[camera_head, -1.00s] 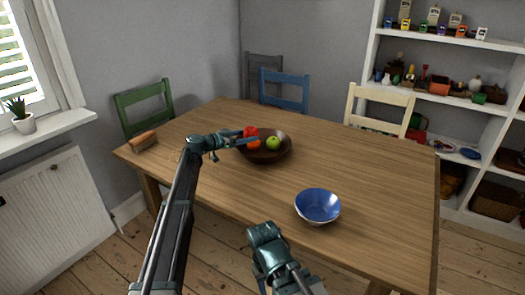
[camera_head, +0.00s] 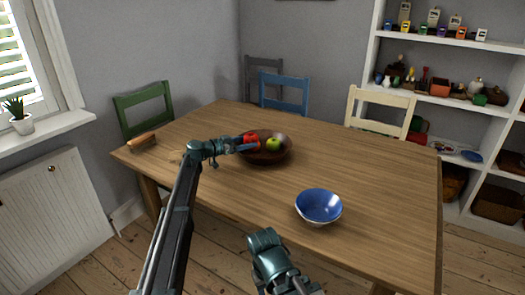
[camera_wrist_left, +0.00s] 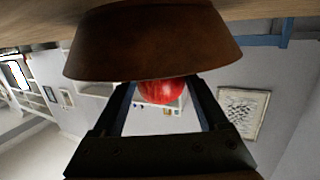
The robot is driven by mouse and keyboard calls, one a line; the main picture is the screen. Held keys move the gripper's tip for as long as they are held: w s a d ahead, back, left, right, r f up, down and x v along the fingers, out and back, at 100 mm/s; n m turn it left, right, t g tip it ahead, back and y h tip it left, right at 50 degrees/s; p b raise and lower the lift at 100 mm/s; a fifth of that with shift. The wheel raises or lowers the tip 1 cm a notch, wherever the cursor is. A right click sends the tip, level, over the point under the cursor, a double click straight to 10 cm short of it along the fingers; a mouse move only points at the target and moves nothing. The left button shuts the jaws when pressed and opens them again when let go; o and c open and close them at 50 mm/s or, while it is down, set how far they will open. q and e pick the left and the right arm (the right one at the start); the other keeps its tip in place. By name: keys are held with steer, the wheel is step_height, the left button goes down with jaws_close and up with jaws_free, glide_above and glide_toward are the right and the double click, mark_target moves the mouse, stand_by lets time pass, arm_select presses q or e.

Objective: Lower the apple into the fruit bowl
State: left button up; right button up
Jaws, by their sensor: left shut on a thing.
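My left gripper (camera_head: 248,144) is shut on a red apple (camera_head: 250,137) at the left side of the dark brown fruit bowl (camera_head: 270,158). In the left wrist view, which appears upside down, the apple (camera_wrist_left: 162,91) sits between the two fingers. The bowl's wall (camera_wrist_left: 155,45) hides part of it, so it seems to be just inside the rim. A green apple (camera_head: 273,144) lies in the bowl, with a greyish round thing (camera_head: 281,137) behind it. Whether the held apple touches anything in the bowl is hidden. Of my right arm only a link shows; its fingers do not.
A blue bowl (camera_head: 318,206) stands on the wooden table (camera_head: 370,190) at the front right. A brown brush-like thing (camera_head: 142,142) lies at the left corner. Chairs in green (camera_head: 145,98), blue (camera_head: 285,92) and cream (camera_head: 380,103) stand around the table.

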arm_select(q)
steer(key=shift+f+b, duration=0.35)
stand_by(0.3)
steer(key=o, duration=1.3)
